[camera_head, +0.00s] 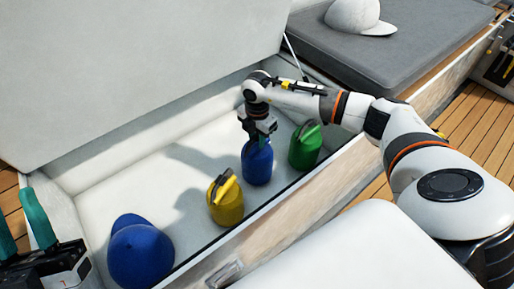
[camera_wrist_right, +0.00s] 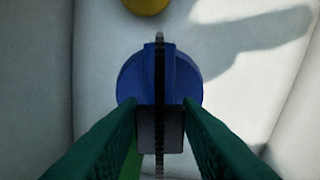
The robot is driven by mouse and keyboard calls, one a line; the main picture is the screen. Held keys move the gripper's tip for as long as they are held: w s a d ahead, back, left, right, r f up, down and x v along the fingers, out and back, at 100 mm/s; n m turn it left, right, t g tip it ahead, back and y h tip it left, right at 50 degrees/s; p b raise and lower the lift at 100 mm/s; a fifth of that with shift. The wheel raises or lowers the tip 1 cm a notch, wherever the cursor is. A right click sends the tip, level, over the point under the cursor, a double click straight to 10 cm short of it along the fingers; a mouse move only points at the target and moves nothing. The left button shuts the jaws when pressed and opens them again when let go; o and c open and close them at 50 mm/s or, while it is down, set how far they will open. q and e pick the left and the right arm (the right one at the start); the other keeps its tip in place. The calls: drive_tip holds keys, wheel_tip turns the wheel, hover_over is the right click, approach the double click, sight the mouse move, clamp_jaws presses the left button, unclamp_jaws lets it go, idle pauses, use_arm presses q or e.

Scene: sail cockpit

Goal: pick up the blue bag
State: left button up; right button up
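The blue bag (camera_head: 257,163) stands upright in the open white locker, between a yellow bag and a green bag. My right gripper (camera_head: 259,133) is directly above it, pointing down over its top. In the right wrist view the blue bag (camera_wrist_right: 160,75) is centred, with a thin dark strap running up its middle. The green fingers of my right gripper (camera_wrist_right: 160,108) are apart, one on each side of the strap and the bag's top. My left gripper (camera_head: 22,225) is at the left edge, its teal fingers spread and empty.
The yellow bag (camera_head: 226,202) and green bag (camera_head: 305,148) stand close on either side. A blue cap (camera_head: 140,252) lies in the locker's near left end. The locker's front wall (camera_head: 290,212) and raised lid (camera_head: 130,65) bound the space. A white cap (camera_head: 355,16) lies on the grey cushion.

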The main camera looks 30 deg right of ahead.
clamp_jaws()
drive_tip(key=shift+r, duration=0.1)
idle(1.2)
